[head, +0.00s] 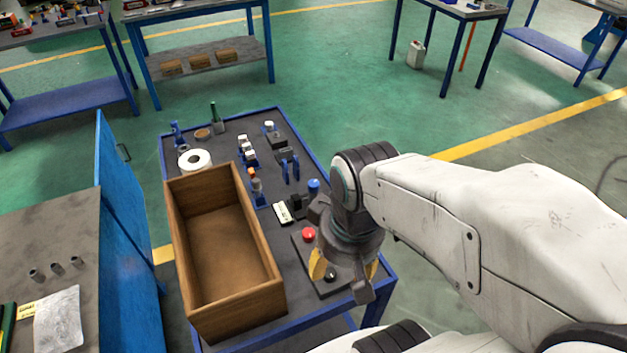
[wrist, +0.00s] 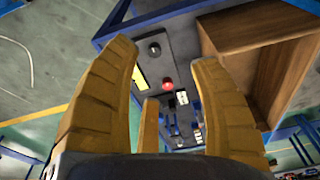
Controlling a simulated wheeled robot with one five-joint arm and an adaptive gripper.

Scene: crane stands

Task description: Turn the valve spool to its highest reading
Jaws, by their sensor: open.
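My gripper (head: 345,275) is open with its yellow fingers spread, hanging over the near right end of the blue-edged bench. In the wrist view the fingers (wrist: 165,58) frame a grey panel with a black knob (wrist: 154,48) and a red button (wrist: 167,85); no finger is seen shut on anything. In the head view the red button (head: 309,235) and black knob (head: 331,273) lie just beside or beneath the fingers. A white marked plate (head: 283,212) lies behind the panel beside a dark block (head: 296,204). I cannot tell which part is the valve spool; no reading is legible.
An open wooden box (head: 222,245) fills the bench's left side. A white roll (head: 194,159), a blue-capped part (head: 314,187) and several small fixtures stand farther back.

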